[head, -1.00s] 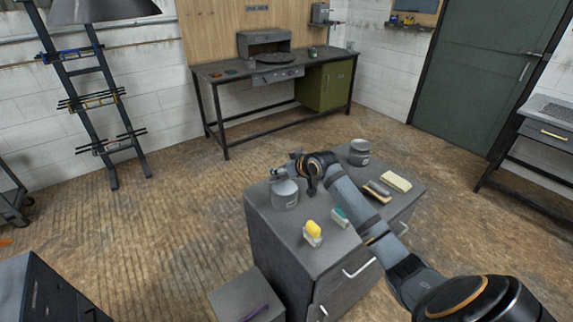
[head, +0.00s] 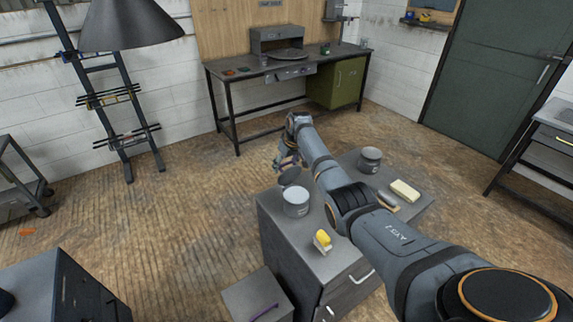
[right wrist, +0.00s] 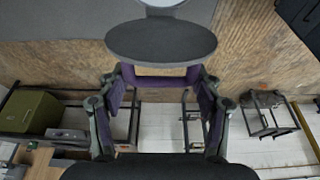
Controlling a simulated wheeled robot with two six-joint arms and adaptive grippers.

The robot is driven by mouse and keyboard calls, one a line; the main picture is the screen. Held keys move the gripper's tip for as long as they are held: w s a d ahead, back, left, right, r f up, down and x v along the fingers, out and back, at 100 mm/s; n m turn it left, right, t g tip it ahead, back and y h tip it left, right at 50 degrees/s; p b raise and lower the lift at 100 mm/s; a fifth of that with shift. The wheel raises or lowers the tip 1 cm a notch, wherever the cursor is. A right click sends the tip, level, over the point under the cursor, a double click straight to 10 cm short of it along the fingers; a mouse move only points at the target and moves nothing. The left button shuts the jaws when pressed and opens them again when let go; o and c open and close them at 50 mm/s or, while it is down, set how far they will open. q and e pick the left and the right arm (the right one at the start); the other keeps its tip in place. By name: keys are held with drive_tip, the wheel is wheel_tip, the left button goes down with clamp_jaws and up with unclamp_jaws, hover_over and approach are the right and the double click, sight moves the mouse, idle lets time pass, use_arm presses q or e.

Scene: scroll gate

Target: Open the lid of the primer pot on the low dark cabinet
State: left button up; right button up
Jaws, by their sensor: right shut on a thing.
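The primer pot (head: 296,204) is a grey can near the far left corner of the low dark cabinet (head: 283,247). Its round dark lid (head: 289,177) is up off the opening and tilted back at the pot's far side, and the pale inside shows. The exact grip is partly hidden. My left gripper is out of view.
On the same cabinet stand a second grey pot (head: 369,161), a cream block (head: 405,191), a brush (head: 388,202) and a yellow-topped item (head: 322,240). My right arm passes over the cabinet top. A low grey box (head: 257,298) stands in front.

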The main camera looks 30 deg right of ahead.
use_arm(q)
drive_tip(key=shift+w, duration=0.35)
use_arm(e)
drive_tip(key=shift+w+f, duration=0.15)
drive_tip(key=shift+w, duration=0.5)
drive_tip(key=o, duration=1.4)
drive_tip(key=shift+o, duration=0.2)
drive_tip(key=shift+w+f, duration=0.15)
drive_tip(key=shift+f, duration=0.05)
drive_tip(key=shift+r, duration=0.1)
wheel_tip(320, 180, up, 11)
hover_over(290, 174)
drive_tip(key=w, duration=0.1)
drive_tip(key=shift+d, duration=0.25)
